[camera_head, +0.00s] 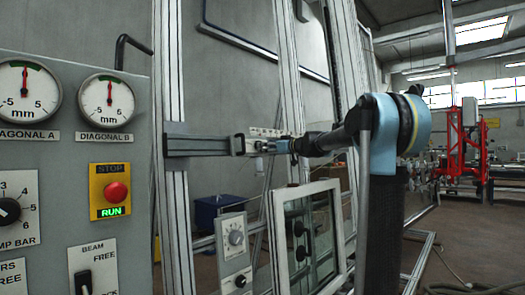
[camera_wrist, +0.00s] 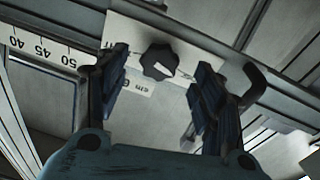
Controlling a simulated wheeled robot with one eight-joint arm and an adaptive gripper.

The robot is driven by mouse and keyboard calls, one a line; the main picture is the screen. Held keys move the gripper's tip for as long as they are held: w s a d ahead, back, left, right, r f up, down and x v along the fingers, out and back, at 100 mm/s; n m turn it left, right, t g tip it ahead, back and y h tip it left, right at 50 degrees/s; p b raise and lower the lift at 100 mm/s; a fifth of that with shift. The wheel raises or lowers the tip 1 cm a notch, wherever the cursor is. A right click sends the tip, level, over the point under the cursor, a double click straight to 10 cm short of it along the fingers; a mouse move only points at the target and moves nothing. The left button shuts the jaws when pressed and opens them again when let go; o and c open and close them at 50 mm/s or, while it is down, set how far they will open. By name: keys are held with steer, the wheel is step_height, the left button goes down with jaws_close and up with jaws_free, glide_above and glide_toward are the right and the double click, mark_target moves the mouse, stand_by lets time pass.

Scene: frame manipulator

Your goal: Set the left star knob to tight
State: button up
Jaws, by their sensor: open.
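A black star knob (camera_wrist: 160,61) with a white mark on its face sits on a pale plate on a metal rail in the wrist view. My gripper (camera_wrist: 161,68) is open, with one finger on either side of the knob and visible gaps between. I cannot tell how far the fingertips reach along the knob. In the head view my gripper (camera_head: 286,146) is at the right end of the horizontal rail (camera_head: 197,145). The knob is too small to make out there. No second star knob is clear, and no tight marking is readable.
A ruler scale (camera_wrist: 45,47) lies left of the knob, and a bent black handle (camera_wrist: 258,82) is close to the right finger. A control panel (camera_head: 140,160) with gauges stands at the left. A framed window (camera_head: 308,238) stands below my arm. Upright metal profiles surround the rail.

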steer(key=shift+x, duration=1.85)
steer(key=c, duration=1.1)
